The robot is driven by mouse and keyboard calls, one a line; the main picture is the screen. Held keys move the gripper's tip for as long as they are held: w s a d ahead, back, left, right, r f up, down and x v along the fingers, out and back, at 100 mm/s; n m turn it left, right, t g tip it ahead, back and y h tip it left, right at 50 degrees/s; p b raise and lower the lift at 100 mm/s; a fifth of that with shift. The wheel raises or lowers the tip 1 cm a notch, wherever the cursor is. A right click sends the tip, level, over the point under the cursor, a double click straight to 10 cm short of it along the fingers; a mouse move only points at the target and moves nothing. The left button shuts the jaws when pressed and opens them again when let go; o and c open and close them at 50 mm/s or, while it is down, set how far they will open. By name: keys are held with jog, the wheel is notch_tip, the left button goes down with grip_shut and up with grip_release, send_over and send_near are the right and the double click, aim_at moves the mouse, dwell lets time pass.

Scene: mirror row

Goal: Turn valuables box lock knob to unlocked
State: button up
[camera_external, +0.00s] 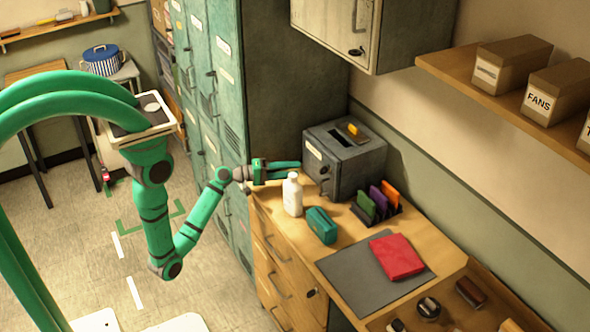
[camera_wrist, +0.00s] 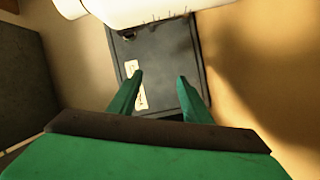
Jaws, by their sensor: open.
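The valuables box (camera_external: 362,160) is a dark grey metal box with a slot in its top, standing at the back of the wooden drawer cabinet. A small dark round knob (camera_external: 324,170) shows on its front, with a pale label above it. My gripper (camera_external: 300,170) is open just left of the box front, with its green fingers pointing at it. In the wrist view the box front (camera_wrist: 165,50) lies beyond my gripper (camera_wrist: 160,76), with pale labels near the left finger. A small dark fitting shows in its upper left corner; I cannot tell whether it is the knob or how it is turned.
A white bottle (camera_external: 292,195) stands close beside my gripper; it crosses the top of the wrist view (camera_wrist: 150,10). A teal case (camera_external: 321,226) and a red folded item (camera_external: 397,256) lie nearer. Tall green lockers (camera_external: 222,120) rise behind. A wall cabinet (camera_external: 335,30) hangs above.

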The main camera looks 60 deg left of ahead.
aim_at(322, 170)
notch_tip(322, 170, up, 5)
jog(key=s+d+g+h, duration=0.2)
jog(key=g+h, duration=0.2)
jog(key=h, duration=0.3)
jog(key=x, duration=1.1)
jog(key=shift+d+f+m, duration=0.15)
jog(key=shift+f+m, duration=0.05)
jog(key=shift+m, duration=0.2)
jog(key=c, duration=1.1)
